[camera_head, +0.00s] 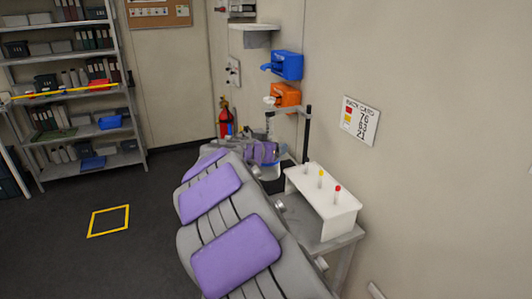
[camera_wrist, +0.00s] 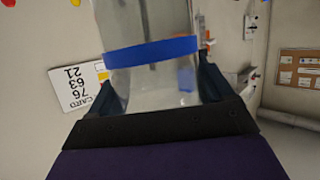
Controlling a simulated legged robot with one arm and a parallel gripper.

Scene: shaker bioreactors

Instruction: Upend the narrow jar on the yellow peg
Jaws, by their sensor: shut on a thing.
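My gripper (camera_wrist: 158,85) is shut on a clear glass jar with a blue band (camera_wrist: 152,52). The jar fills the middle of the wrist view between the two dark fingers, and its top end is cut off there. In the head view the jar (camera_head: 270,172) shows only partly, beyond my purple-padded arm, left of the white peg stand (camera_head: 335,221). The jar is apart from the pegs. I cannot tell which way its mouth faces.
A dark post with a clamp arm (camera_head: 307,135) stands close behind the jar. Orange (camera_head: 286,95) and blue (camera_head: 287,65) wall boxes hang above. A wall card (camera_head: 360,119) reads 76, 63, 21. Shelves (camera_head: 70,90) stand far left; the floor between is open.

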